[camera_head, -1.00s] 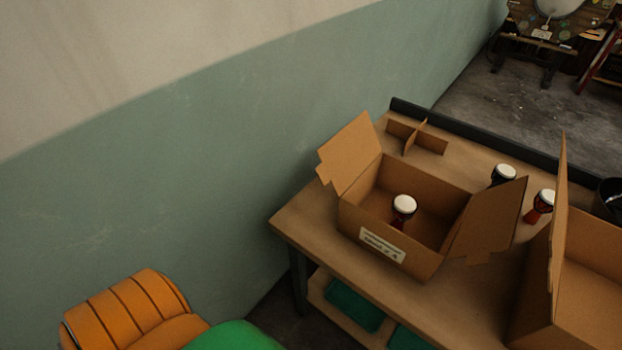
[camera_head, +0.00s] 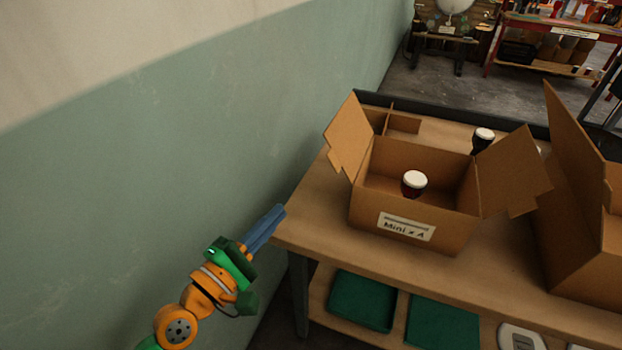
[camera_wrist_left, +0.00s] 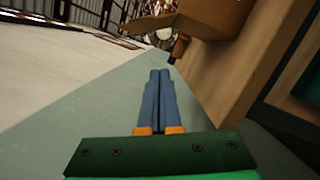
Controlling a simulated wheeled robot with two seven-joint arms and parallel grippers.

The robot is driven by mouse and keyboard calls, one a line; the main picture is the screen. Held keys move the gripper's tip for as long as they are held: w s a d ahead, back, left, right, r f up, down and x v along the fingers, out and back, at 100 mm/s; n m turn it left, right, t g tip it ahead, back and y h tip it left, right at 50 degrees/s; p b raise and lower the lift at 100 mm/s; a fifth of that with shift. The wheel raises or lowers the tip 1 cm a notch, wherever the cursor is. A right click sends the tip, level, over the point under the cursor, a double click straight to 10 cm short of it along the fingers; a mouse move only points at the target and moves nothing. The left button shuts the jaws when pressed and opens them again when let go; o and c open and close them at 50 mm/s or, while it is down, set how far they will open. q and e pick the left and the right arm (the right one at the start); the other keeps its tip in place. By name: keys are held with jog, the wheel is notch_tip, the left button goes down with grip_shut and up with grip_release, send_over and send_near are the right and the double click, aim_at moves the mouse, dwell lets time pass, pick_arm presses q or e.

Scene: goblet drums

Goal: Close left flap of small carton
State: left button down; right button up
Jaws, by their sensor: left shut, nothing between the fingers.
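The small carton (camera_head: 440,213) stands open on the workbench, with a white label on its front. Its left flap (camera_head: 349,136) stands up and leans outward to the left. Its right flap (camera_head: 512,172) is spread out to the right. A small goblet drum with a white head (camera_head: 414,183) stands inside. My left gripper (camera_head: 279,211) is shut and empty, left of the carton at the bench's left edge, apart from the flap. In the left wrist view the shut blue fingers (camera_wrist_left: 159,76) point ahead, with a cardboard part (camera_wrist_left: 205,17) beyond them. My right gripper is not in view.
A larger open carton (camera_head: 580,230) stands at the right on the workbench (camera_head: 310,215). A cardboard divider (camera_head: 400,122) and a dark drum (camera_head: 482,140) are behind the small carton. The green wall is close on the left. Green trays (camera_head: 362,299) lie on the lower shelf.

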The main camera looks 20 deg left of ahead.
pick_arm(q)
jog(key=w+d+r+n+p, duration=0.1)
jog(key=w+d+r+p, duration=0.4)
jog(key=w, duration=0.4)
jog(key=shift+d+t+p, duration=0.2)
jog(key=shift+t+p, duration=0.1)
jog(key=shift+p, duration=0.3)
jog(key=shift+w, duration=0.1)
